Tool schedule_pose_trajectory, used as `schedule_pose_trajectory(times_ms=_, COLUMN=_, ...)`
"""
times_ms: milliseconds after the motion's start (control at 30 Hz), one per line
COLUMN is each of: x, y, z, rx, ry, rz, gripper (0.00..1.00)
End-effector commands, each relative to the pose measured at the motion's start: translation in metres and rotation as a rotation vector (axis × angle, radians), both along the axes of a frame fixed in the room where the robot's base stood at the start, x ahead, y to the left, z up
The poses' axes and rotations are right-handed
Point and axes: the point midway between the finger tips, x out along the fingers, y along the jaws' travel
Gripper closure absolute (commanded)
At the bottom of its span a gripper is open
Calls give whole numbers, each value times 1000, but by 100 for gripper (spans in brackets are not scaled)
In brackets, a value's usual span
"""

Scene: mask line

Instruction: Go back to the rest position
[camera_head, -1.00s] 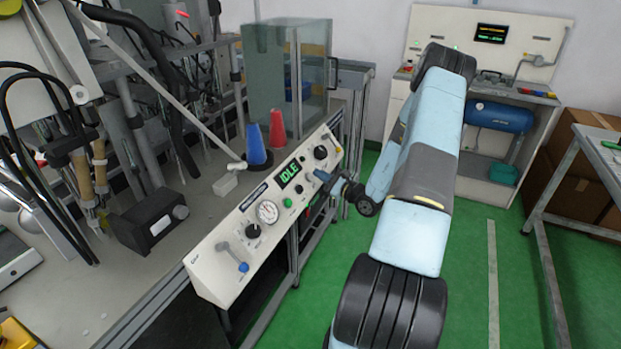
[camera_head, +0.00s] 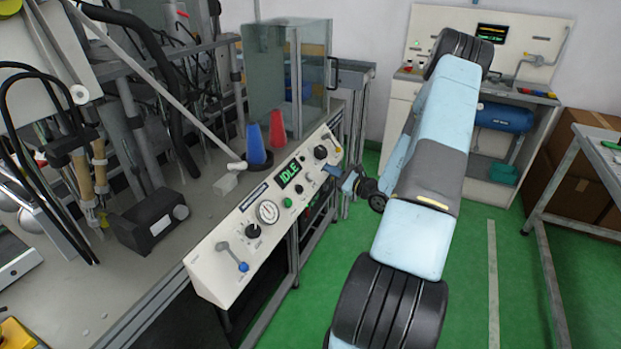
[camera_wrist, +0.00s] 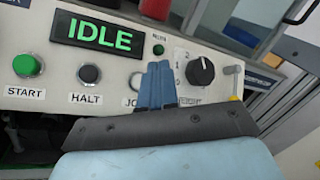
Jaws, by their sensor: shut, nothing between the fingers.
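My gripper (camera_wrist: 158,84) shows in the wrist view with its blue fingers together and nothing between them. It stands in front of the control panel (camera_wrist: 120,100), between the HALT button and the black rotary knob, and covers part of a label. I cannot tell from this view how far it is from the panel. The panel's green display (camera_head: 289,173) reads IDLE.
A glass-walled cabinet (camera_head: 262,65) is at the back. A metal-framed table (camera_head: 600,150) stands at the right.

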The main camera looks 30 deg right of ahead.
Motion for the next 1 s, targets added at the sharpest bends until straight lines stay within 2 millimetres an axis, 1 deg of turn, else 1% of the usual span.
schedule_pose_trajectory(times_ms=667, x=1, y=2, z=2, rx=-3, ry=-1, rz=8, gripper=100)
schedule_pose_trajectory(times_ms=767, x=2, y=12, z=12, rx=-23, ry=-4, rz=47, gripper=100)
schedule_pose_trajectory(times_ms=833, x=2, y=25, z=26, rx=-51, ry=-8, rz=101, gripper=100)
schedule_pose_trajectory(times_ms=1000, x=-4, y=70, z=67, rx=-153, ry=-13, rz=285, gripper=100)
